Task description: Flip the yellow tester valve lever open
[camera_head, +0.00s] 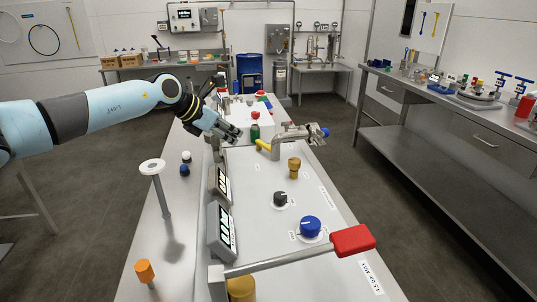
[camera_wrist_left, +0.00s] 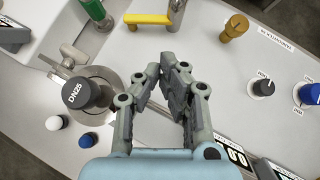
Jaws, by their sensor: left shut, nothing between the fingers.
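The yellow tester valve lever (camera_head: 264,146) is a short yellow bar at the foot of a metal pipe fitting (camera_head: 292,135) on the white panel. In the left wrist view the yellow lever (camera_wrist_left: 148,18) lies across the top of the picture, beyond my fingertips. My left gripper (camera_head: 236,134) is shut and empty, to the left of the lever in the head view. In the left wrist view my left gripper (camera_wrist_left: 168,70) shows its fingertips apart from the lever. My right gripper is not in view.
A brass knob (camera_head: 294,167), a black knob (camera_head: 280,198) and a blue knob (camera_head: 311,227) stand on the panel. A red-handled lever (camera_head: 352,240) crosses the near end. A black DN25 knob (camera_wrist_left: 88,92) is beside my fingers.

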